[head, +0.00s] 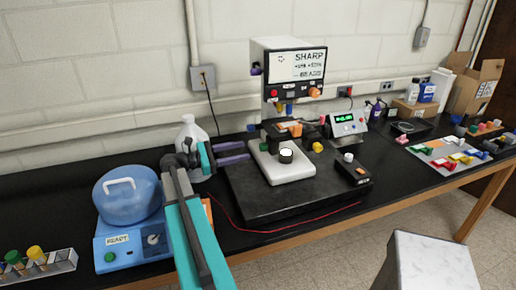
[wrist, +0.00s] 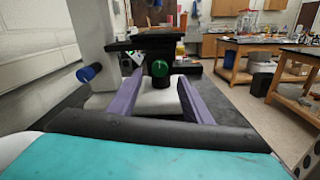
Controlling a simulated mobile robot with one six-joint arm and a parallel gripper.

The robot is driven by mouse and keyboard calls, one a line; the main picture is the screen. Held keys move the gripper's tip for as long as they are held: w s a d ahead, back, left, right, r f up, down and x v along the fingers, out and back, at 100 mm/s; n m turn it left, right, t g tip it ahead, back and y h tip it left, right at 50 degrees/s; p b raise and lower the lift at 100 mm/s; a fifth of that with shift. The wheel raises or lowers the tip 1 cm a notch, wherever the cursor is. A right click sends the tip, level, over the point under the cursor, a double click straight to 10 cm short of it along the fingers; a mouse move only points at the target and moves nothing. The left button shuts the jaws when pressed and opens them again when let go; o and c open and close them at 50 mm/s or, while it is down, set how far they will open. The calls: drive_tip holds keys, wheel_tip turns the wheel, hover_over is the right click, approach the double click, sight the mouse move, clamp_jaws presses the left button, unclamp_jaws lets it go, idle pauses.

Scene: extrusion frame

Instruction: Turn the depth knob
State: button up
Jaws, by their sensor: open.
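The SHARP bench machine (head: 294,68) stands on a black base against the wall. Several coloured knobs show on it, and I cannot tell which is the depth knob. A red knob (head: 274,93) and an orange knob (head: 315,92) are on its front; a yellow knob (head: 318,147) is lower right. In the wrist view, a green knob (wrist: 160,68) faces me under a dark stage, and a blue knob (wrist: 88,73) is on the left. My gripper (head: 248,151) is left of the machine. Its purple fingers are open and empty; the green knob appears between and beyond their tips (wrist: 158,77).
A blue lidded device (head: 112,247) marked READY and a white jug (head: 192,128) stand left of the machine. A small black box (head: 354,172) is right of the white block (head: 287,170). A red cable (head: 290,224) runs along the front. Colourful parts lie at right.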

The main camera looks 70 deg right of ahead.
sight(260, 147)
drive_tip(key=shift+s+d, duration=0.15)
drive_tip(key=p+x, duration=0.2)
drive_tip(key=x, duration=0.4)
drive_tip(key=shift+r+p, duration=0.1)
drive_tip(key=shift+p, duration=0.25)
drive_tip(key=shift+s+d, duration=0.4)
drive_tip(key=shift+s, duration=0.1)
drive_tip(key=c, duration=1.1)
